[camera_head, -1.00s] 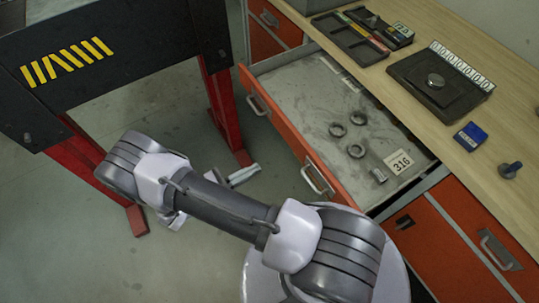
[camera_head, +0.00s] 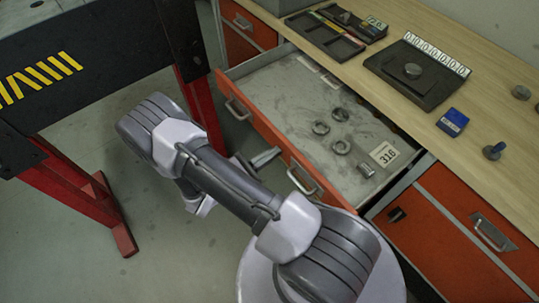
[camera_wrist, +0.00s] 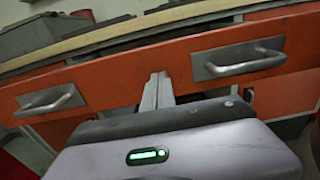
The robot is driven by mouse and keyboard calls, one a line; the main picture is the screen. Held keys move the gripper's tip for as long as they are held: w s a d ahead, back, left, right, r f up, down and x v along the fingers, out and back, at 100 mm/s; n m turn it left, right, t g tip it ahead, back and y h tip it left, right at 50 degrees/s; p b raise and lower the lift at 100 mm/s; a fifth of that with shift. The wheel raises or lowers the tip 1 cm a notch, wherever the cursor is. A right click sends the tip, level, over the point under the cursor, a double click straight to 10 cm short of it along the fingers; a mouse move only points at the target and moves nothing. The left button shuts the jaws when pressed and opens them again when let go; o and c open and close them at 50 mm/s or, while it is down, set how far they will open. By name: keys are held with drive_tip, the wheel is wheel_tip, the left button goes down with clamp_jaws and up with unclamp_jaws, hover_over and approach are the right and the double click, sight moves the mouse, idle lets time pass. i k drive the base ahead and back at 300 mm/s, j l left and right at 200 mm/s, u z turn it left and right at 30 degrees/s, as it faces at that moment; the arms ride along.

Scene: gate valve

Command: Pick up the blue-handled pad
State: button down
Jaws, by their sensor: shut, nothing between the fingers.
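In the wrist view the fingers (camera_wrist: 157,90) are together and empty, pointing at the orange drawer front. The pad is not visible in the wrist view.
The open drawer (camera_head: 290,95) holds several metal rings, a small cylinder and a "316" card. A blue box (camera_head: 452,122) and a black tray (camera_head: 412,72) are on the bench. A grey knob (camera_head: 521,92) stands behind the pad. A red-legged black stand (camera_head: 70,75) is at left.

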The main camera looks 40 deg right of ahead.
sight(491, 153)
drive_tip(key=l, duration=1.2)
